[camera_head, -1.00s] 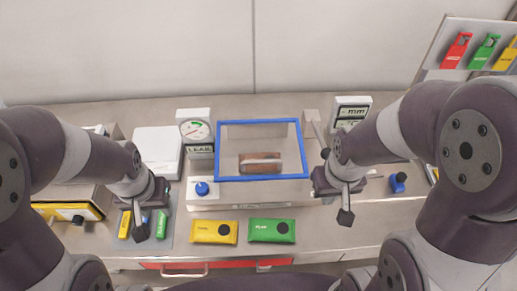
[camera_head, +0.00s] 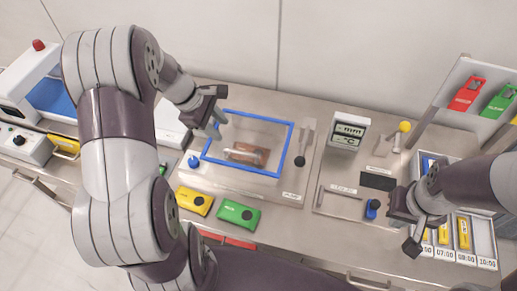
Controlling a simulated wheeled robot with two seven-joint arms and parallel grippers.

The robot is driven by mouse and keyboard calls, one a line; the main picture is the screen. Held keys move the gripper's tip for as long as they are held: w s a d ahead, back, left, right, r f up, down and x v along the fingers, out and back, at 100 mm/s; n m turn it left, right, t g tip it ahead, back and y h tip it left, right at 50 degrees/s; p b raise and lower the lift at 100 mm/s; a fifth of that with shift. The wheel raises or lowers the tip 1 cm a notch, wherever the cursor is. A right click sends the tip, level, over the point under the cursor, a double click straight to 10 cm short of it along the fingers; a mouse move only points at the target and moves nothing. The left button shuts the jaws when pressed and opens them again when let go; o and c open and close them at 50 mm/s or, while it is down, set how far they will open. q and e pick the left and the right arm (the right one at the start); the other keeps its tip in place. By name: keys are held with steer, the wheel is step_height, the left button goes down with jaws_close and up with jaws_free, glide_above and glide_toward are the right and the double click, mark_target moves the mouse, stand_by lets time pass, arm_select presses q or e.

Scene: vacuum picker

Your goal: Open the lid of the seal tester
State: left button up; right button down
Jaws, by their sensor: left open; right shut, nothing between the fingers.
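The seal tester (camera_head: 283,188) stands in the middle of the bench. Its lid (camera_head: 285,149) is a clear panel in a blue frame and lies flat over the chamber, shut as far as I can see. A brown pack (camera_head: 247,154) shows through it. A blue knob (camera_head: 194,162) sits at the tester's front left. My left gripper (camera_head: 212,130) is open, with its fingers at the lid's left back corner; I cannot tell whether they touch the frame. My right gripper (camera_head: 410,232) is shut and empty, over the bench at the right, away from the tester.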

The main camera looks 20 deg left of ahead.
arm_select(q)
steer(key=p, duration=0.1)
glide_toward(238, 151)
steer(key=x, duration=0.2)
steer(key=p+x, duration=0.1)
steer(key=x, duration=0.4)
steer(key=shift+d+r+p, duration=0.2)
steer(key=shift+d+p, duration=0.1)
steer(key=shift+p, duration=0.05)
steer(key=shift+w+f, duration=0.1)
steer(key=shift+f, duration=0.25)
steer(key=shift+a+f, duration=0.25)
steer(key=shift+a, duration=0.05)
steer(key=shift+d, duration=0.2)
jaws_close()
arm_select(e)
steer(key=a+r, duration=0.1)
steer(key=r, duration=0.2)
steer(key=shift+a+r, duration=0.1)
steer(key=shift+a, duration=0.3)
